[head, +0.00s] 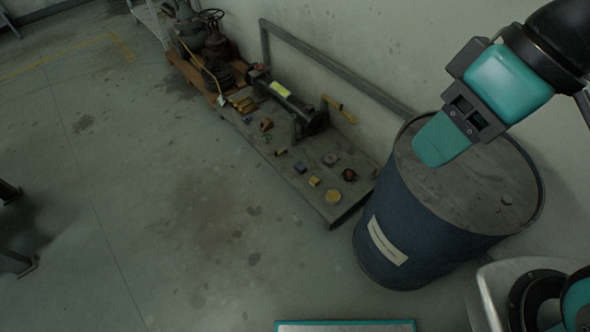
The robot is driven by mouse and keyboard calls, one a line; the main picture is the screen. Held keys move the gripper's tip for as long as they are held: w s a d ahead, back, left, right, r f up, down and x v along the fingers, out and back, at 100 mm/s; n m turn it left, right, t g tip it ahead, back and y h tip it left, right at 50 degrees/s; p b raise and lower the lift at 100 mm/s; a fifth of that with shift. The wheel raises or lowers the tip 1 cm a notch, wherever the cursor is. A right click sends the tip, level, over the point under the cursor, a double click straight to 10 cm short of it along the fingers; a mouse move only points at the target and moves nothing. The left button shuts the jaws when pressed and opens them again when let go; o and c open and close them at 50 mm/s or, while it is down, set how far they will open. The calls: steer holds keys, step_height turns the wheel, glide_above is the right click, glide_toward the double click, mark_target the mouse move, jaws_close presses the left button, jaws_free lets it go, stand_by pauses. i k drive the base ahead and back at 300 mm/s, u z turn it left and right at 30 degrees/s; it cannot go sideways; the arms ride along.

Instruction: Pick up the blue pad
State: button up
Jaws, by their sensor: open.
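A small blue block (300,168), which looks like the blue pad, lies on the low grey platform (345,208) by the wall. It is small and dim in the head view, so its exact shape is hard to tell. My gripper (438,145), with teal fingers, is at the upper right, in front of the blue drum's top in the picture. It is open, with nothing seen in it, and well to the right of the blue block. One finger hides most of the other.
A blue drum (405,240) stands to the right of the platform. Several small parts, including a yellow block (314,181) and a yellow disc (333,196), lie near the blue block. A black cylinder (290,103) lies behind. The floor to the left is mostly clear.

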mark_target(300, 167)
steer(key=u, duration=1.6)
steer(key=i, duration=3.2)
steer(key=z, duration=3.75)
steer(key=i, duration=0.5)
